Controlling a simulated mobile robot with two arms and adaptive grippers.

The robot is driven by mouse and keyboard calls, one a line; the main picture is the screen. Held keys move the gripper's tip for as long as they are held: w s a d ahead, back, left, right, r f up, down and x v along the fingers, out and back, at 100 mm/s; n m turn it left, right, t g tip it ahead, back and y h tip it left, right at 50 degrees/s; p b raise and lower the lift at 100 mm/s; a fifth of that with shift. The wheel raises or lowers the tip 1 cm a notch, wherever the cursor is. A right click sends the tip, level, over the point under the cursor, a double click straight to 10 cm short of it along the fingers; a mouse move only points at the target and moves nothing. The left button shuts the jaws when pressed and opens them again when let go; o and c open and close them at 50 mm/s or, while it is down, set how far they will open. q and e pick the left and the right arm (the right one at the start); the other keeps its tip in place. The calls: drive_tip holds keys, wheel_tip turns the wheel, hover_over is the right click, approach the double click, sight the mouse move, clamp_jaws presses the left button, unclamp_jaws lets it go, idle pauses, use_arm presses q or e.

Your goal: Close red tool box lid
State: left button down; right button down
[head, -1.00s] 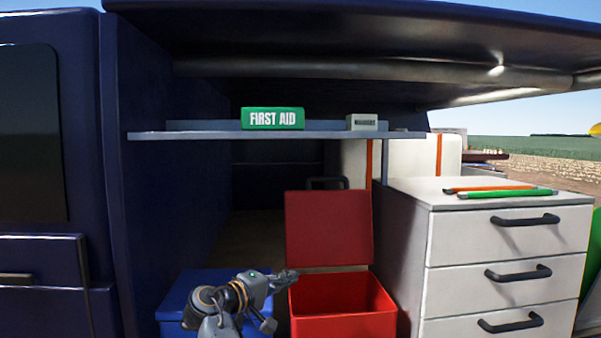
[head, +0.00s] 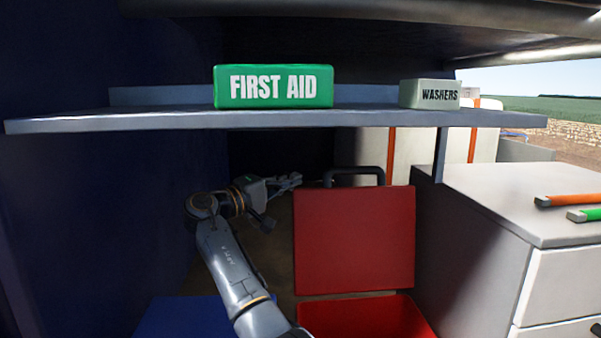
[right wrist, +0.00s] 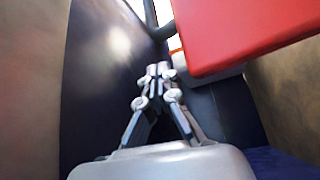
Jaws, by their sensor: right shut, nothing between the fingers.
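The red tool box (head: 372,312) sits low in the compartment, its lower part cut off by the frame edge. Its red lid (head: 355,240) stands open and upright at the back. A dark handle (head: 355,172) shows above the lid's top edge. My right gripper (head: 294,181) is shut and empty, at the left of the lid's upper left corner; I cannot tell whether it touches. In the right wrist view the shut fingers (right wrist: 158,71) point past the red lid (right wrist: 235,35), which is at upper right. My left gripper is not in view.
A shelf (head: 180,120) above carries a green first aid box (head: 273,87) and a washers box (head: 430,94). A blue box (head: 180,318) is at lower left. A white drawer cabinet (head: 490,205) stands close on the right. A dark wall bounds the left.

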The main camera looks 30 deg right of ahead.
drive_tip(key=d+p, duration=0.1)
drive_tip(key=d, duration=0.1)
drive_tip(key=d+p, duration=0.1)
drive_tip(key=d, duration=0.2)
drive_tip(key=d+r+p, duration=0.1)
drive_tip(key=d, duration=0.1)
drive_tip(key=shift+w+d+r, duration=0.1)
drive_tip(key=shift+w+d, duration=0.05)
drive_tip(key=shift+w, duration=0.1)
drive_tip(key=shift+w+d, duration=0.15)
drive_tip(key=shift+d, duration=0.6)
